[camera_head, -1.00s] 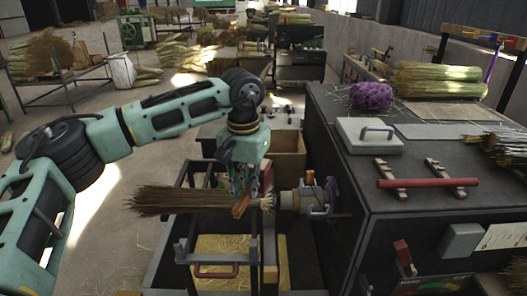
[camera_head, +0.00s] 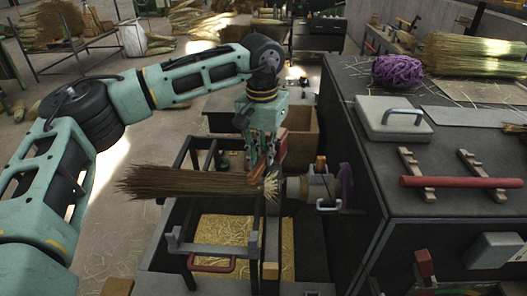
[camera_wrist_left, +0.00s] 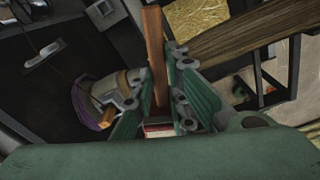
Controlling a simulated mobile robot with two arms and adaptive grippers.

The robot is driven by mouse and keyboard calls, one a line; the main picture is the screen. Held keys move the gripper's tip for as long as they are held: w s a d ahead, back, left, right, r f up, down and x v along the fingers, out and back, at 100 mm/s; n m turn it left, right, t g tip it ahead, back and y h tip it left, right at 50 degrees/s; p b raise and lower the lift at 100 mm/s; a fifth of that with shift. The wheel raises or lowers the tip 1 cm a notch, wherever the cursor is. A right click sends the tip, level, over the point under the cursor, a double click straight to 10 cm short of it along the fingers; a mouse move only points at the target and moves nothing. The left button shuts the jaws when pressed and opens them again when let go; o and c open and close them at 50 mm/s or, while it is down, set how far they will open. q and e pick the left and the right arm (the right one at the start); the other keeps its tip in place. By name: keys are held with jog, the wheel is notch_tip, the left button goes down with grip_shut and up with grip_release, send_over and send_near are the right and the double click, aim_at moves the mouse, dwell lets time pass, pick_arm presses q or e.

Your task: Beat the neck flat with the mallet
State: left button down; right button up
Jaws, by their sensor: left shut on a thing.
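The broom (camera_head: 195,183) lies level, its bristles to the left and its pale neck (camera_head: 272,184) at the right, beside the winding machine's chuck (camera_head: 312,189). My left gripper (camera_head: 258,165) is above and just behind the neck. It is shut on the mallet, whose brown wooden bar (camera_wrist_left: 154,55) stands between the fingers in the left wrist view, with a red part (camera_wrist_left: 158,129) near the palm. A red block (camera_head: 281,146) shows beside the gripper in the head view. Contact between mallet and neck cannot be made out. My right gripper is out of view.
A dark bench (camera_head: 400,150) at the right carries a lidded grey box (camera_head: 393,118), purple twine (camera_head: 397,70) and a red bar on wooden rests (camera_head: 455,182). A straw-filled tray (camera_head: 225,232) lies below the broom. A cardboard box (camera_head: 300,133) stands behind the gripper.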

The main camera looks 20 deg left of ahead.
aim_at(263, 170)
pick_arm(q)
jog(key=shift+f, duration=0.1)
jog(key=shift+s+f+b, duration=0.2)
jog(key=shift+f+b, duration=0.7)
jog(key=shift+f, duration=0.05)
pick_arm(e)
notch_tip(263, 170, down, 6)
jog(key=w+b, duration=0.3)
jog(key=b, duration=0.1)
pick_arm(q)
notch_tip(263, 170, down, 3)
jog(key=p, duration=0.2)
jog(key=shift+r+p, duration=0.1)
jog(key=shift+p, duration=0.2)
jog(key=shift+w, duration=0.1)
notch_tip(263, 170, up, 8)
jog(key=p, duration=0.6)
jog(key=shift+p, duration=0.3)
jog(key=shift+f+b, duration=1)
jog(key=shift+f, duration=0.5)
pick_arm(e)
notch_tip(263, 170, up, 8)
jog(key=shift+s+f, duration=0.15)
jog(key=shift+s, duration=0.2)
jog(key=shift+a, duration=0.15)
